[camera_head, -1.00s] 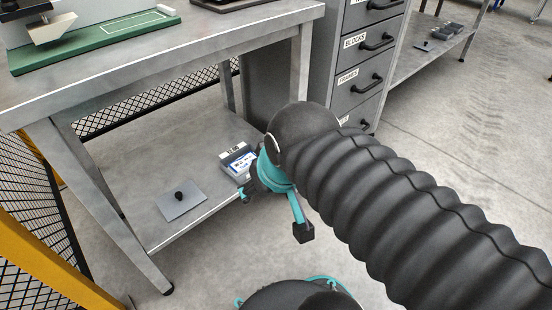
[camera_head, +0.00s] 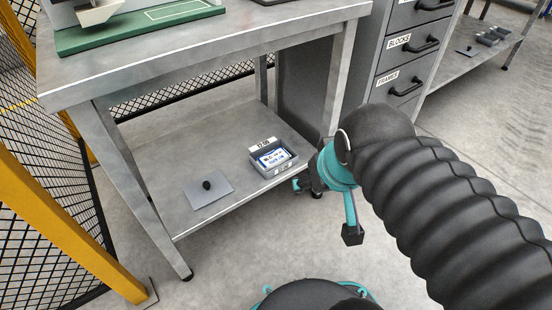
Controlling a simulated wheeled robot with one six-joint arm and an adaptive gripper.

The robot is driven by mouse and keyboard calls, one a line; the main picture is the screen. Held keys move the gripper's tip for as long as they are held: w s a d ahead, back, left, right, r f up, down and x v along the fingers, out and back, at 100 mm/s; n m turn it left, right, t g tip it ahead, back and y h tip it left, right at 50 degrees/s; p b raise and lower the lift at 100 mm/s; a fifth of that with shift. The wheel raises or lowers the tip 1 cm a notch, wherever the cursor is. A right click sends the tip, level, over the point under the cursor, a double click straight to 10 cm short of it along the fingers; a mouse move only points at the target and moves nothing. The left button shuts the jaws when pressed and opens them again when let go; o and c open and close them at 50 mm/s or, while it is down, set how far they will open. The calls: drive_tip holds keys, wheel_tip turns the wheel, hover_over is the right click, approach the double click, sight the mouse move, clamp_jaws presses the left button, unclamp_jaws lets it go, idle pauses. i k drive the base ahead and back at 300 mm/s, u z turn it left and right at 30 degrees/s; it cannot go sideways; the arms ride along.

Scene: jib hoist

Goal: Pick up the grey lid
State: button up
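The grey lid (camera_head: 222,188) is a flat, thin plate with a small black knob. It lies flat on the lower shelf of the metal workbench, toward the shelf's front left. My gripper (camera_head: 304,187) is to the right of the lid and apart from it, by the shelf's right end. It is small and mostly hidden behind my teal wrist, so its opening does not show. Nothing is seen on the lid.
A grey bin (camera_head: 284,166) with labels and blue-and-white contents sits on the lower shelf (camera_head: 185,150), right of the lid. The bench top (camera_head: 205,45) overhangs the shelf. A bench leg (camera_head: 135,185) stands at left, a drawer cabinet (camera_head: 396,62) at right, a yellow-framed mesh fence (camera_head: 70,215) far left.

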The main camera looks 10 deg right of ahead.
sight(208, 190)
drive_tip(key=z, duration=2.05)
drive_tip(key=k, duration=1.6)
drive_tip(key=u, duration=1.1)
